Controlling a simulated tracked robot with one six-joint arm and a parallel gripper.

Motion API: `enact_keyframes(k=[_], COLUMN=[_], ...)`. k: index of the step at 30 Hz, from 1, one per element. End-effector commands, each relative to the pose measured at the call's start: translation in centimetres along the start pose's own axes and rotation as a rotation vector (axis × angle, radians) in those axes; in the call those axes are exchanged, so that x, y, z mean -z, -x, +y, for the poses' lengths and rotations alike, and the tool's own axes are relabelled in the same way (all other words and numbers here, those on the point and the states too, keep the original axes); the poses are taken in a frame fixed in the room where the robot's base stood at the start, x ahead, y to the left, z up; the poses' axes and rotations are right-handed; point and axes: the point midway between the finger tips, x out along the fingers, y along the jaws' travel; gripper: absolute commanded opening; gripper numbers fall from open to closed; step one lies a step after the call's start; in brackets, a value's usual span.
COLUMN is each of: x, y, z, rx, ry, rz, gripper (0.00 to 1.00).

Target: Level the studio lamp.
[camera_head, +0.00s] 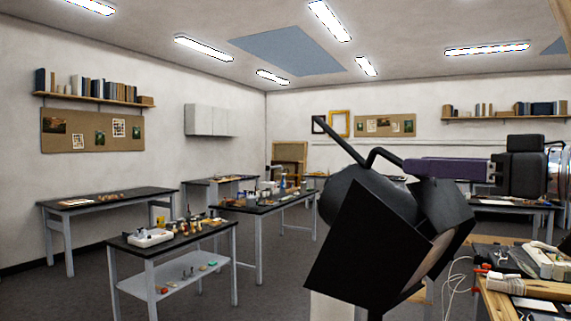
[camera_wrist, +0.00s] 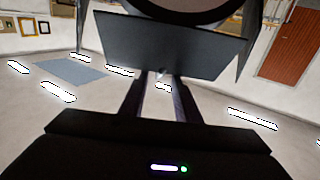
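The studio lamp (camera_head: 345,195) is large and black with flat barn doors, in the right half of the head view. Its head is tilted, with the flaps slanting. A thin bent black bar shows above its body. My gripper (camera_head: 408,166) comes in level from the right, its purple-grey fingers ending at the lamp's upper part. In the wrist view, the gripper's (camera_wrist: 160,80) two fingers stand apart with a gap between them. Their tips reach the edge of a dark barn door (camera_wrist: 160,45). Whether they touch the lamp is unclear.
A wooden bench (camera_head: 535,290) with tools and a white cable stands close at the lower right. A dark-topped table (camera_head: 165,242) with small items is at the left, with other tables behind. Grey floor (camera_head: 60,295) is clear at the lower left.

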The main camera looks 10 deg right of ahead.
Motion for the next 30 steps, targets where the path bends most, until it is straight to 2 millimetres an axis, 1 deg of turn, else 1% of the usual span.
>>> enact_keyframes(k=[9,15,21,28,30], x=[0.0,-0.1,-0.1,0.0,0.0], y=[-3.1,-4.6,-5.2,-5.2,-5.2], z=[-0.1,0.0,0.0,0.0,0.0], rx=[0.004,0.003,0.002,0.001,0.001], ry=[-0.001,-0.001,-0.001,0.000,0.000], rz=[0.000,-0.001,-0.001,-0.001,-0.001], gripper=[0.29,0.29,0.29,0.29,0.25])
